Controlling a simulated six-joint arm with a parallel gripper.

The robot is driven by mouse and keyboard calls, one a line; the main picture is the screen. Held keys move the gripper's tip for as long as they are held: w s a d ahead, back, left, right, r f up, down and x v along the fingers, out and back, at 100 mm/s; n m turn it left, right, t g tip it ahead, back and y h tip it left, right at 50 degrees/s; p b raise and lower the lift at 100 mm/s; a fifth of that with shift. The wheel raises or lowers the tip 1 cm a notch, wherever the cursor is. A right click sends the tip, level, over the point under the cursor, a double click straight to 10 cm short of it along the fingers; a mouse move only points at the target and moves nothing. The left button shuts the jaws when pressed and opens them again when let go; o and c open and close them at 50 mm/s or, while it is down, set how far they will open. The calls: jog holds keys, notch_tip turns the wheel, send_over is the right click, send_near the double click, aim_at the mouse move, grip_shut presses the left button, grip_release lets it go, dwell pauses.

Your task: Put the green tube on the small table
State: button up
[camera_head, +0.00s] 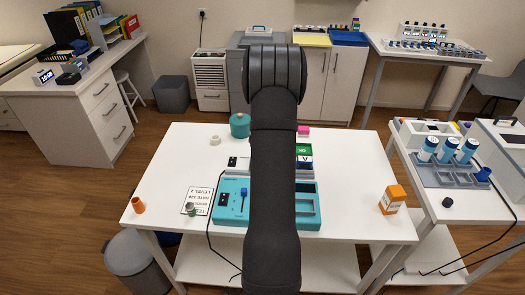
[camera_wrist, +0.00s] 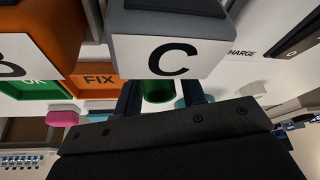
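In the wrist view, a green tube (camera_wrist: 158,92) shows between the two dark fingers of my gripper (camera_wrist: 165,95), partly hidden by a grey-and-white block marked C (camera_wrist: 170,55). I cannot tell whether the fingers press on it. In the head view, my arm hides the gripper and this tube. The main white table (camera_head: 170,165) stands in the middle. A smaller white table (camera_head: 430,203) stands at the right, and another (camera_head: 377,45) at the back right. I cannot tell which one is the small table.
A teal device (camera_head: 232,213) lies under my arm on the main table. A teal pot (camera_head: 240,125), an orange cup (camera_head: 138,205) and an orange box (camera_head: 392,199) stand around it. The right table holds a grey rack (camera_head: 455,176) with several blue-and-white tubes.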

jog(key=v, duration=1.1)
jog(key=shift+r, duration=0.2)
jog(key=o, duration=0.4)
jog(key=shift+s+r, duration=0.3)
jog(key=shift+r, duration=0.05)
jog(key=s+a+r+m+h, duration=0.1)
jog(key=s+r+m+h, duration=0.15)
jog(key=r+m, duration=0.2)
jog(key=shift+y, duration=0.35)
jog(key=x, duration=1)
jog(key=shift+w+a, duration=0.1)
jog(key=shift+a, duration=0.15)
jog(key=shift+t, duration=0.3)
jog(key=shift+x, duration=3)
